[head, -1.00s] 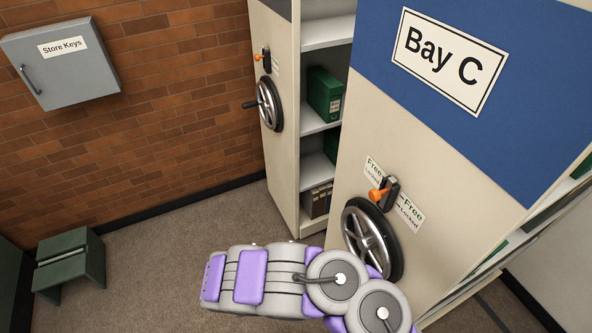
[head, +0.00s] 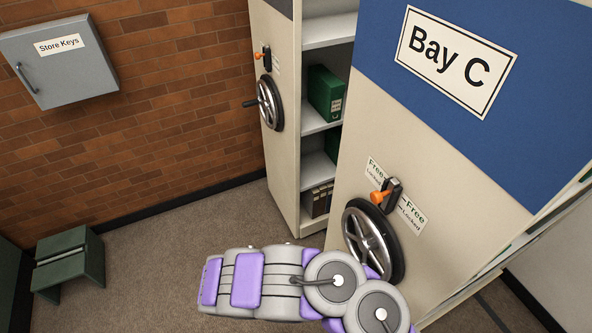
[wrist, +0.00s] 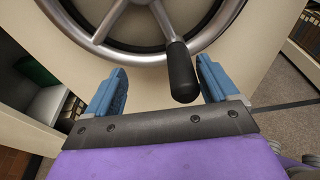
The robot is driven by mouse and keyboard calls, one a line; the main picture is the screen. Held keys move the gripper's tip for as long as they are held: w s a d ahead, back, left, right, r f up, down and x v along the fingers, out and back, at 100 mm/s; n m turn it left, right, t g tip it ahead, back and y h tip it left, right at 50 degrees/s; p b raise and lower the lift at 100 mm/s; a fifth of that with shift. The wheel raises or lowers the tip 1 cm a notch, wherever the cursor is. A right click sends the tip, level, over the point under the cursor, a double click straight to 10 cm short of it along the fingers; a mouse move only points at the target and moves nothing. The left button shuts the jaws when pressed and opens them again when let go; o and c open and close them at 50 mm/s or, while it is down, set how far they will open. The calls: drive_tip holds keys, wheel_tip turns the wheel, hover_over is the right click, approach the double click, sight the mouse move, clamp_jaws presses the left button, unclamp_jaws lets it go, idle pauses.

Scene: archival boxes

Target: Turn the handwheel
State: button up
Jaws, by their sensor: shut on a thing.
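The handle lies closer to the right finger. In the head view my arm covers the area below the wheel, and the gripper is hidden there.
An orange-tipped lock lever (head: 380,196) sits just above the wheel, beside Free and Locked labels. A second shelving unit (head: 285,160) with its own handwheel (head: 269,103) stands at the back. A green step stool (head: 70,262) stands at the left; carpet (head: 150,265) is clear.

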drive_tip(key=shift+w+a, duration=0.1)
drive_tip(key=shift+a, duration=0.05)
drive_tip(key=shift+s+d+f, duration=0.3)
drive_tip(key=shift+s, duration=0.2)
drive_tip(key=shift+s+d+f, duration=0.25)
drive_tip(key=shift+s+f, duration=0.05)
drive_tip(key=shift+s, duration=0.2)
drive_tip(key=shift+d, duration=0.1)
drive_tip(key=shift+s+d, duration=0.1)
clamp_jaws()
idle(0.4)
